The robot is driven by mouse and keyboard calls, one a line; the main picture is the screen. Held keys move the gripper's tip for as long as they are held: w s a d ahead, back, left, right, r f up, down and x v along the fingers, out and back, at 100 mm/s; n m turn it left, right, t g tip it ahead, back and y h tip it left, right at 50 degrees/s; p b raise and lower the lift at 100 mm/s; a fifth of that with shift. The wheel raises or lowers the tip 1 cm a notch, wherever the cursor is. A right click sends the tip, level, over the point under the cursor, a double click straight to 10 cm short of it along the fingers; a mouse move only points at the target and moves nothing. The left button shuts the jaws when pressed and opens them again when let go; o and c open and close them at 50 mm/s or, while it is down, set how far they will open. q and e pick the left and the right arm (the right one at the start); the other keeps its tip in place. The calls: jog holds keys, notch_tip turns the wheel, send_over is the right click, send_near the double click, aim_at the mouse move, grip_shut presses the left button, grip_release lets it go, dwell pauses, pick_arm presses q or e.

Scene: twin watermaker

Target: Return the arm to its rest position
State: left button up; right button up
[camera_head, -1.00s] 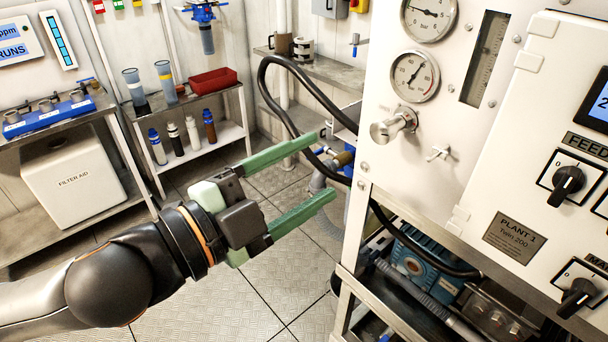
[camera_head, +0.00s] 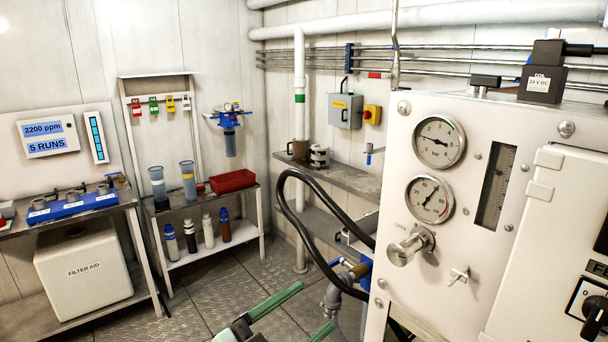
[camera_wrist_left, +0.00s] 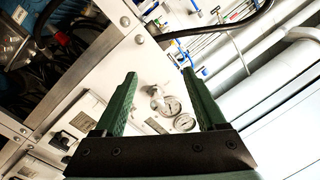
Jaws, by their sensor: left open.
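My left gripper (camera_head: 305,318) shows at the bottom middle of the head view, with its two green fingers apart and nothing between them. Most of my left arm is below the picture. In the left wrist view the green fingers (camera_wrist_left: 158,95) are spread, with the white panel and its gauges behind them. The gripper is in the air to the left of the white machine panel (camera_head: 405,275), apart from the valve fittings as far as I can tell. My right gripper is not in view.
A black hose (camera_head: 287,205) loops out from the white panel above the gripper. A valve with blue fittings (camera_head: 357,273) is close to the fingers. A rack with bottles (camera_head: 208,228) and a bench with a filter aid box (camera_head: 83,270) stand left. Floor (camera_head: 200,300) between is clear.

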pick_arm(q)
jog(key=a+f+n+y, duration=0.3)
jog(key=a+f+n, duration=0.15)
jog(key=f, duration=0.65)
jog(key=a+f+n+y, duration=0.3)
jog(key=a+f+n, duration=0.15)
jog(key=f, duration=0.65)
jog(key=s+a+f+n+g+y, duration=0.1)
jog(key=s+a+f+n+y, duration=0.1)
jog(key=s+a+f, duration=0.2)
jog(key=s+a+f+n+g+y, duration=0.2)
jog(key=s+a+f, duration=0.1)
jog(key=s+f, duration=0.8)
notch_tip(320, 180, down, 3)
jog(key=shift+s+a+r, duration=0.15)
jog(key=shift+s+a, duration=0.05)
jog(key=shift+a, duration=0.2)
jog(key=shift+g, duration=0.3)
